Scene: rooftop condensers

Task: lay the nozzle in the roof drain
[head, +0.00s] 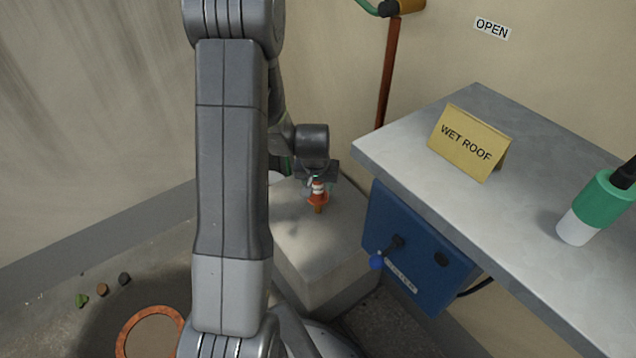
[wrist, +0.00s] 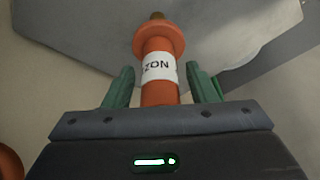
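The nozzle (head: 317,197) is orange with a white label and a brown tip. It hangs tip down in my gripper (head: 316,180), over the pale concrete block. In the wrist view the nozzle (wrist: 158,68) stands between the green fingers of my gripper (wrist: 160,80), its flange and tip beyond the fingertips. The fingers are closed in around it, though a thin gap seems to show on each side. A rust-orange ring (head: 124,335) on the floor at lower left looks like the roof drain; my arm partly hides it.
The concrete block (head: 318,255) is bare on top. A grey counter (head: 400,148) at right carries a yellow WET ROOF sign (head: 468,143) and a green-and-white bottle-like item (head: 600,203). A blue box (head: 415,255) with a knob is below it.

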